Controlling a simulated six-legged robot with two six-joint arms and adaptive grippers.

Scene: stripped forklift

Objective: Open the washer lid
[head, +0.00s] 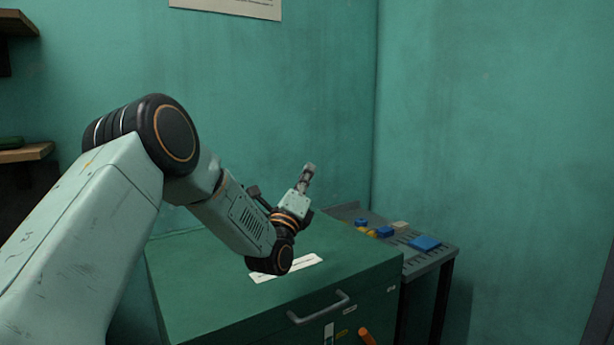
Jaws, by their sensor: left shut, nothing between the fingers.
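The washer is a green box-shaped unit whose flat lid (215,295) shows in the head view at the bottom centre. The lid lies flat and looks closed. A grey bar handle (318,308) is on its front edge, and a white label (287,268) lies on top. My left arm comes in from the left and reaches over the lid. My left gripper (308,170) is shut and empty, pointing up above the back right part of the lid, apart from the handle. My right gripper is not in view.
A grey side table (440,255) stands against the right of the washer, with blue blocks (425,243) and small yellow pieces on it. An orange part (367,336) sticks out at the washer's front. Green walls close in behind. Wooden shelves (25,153) are at the left.

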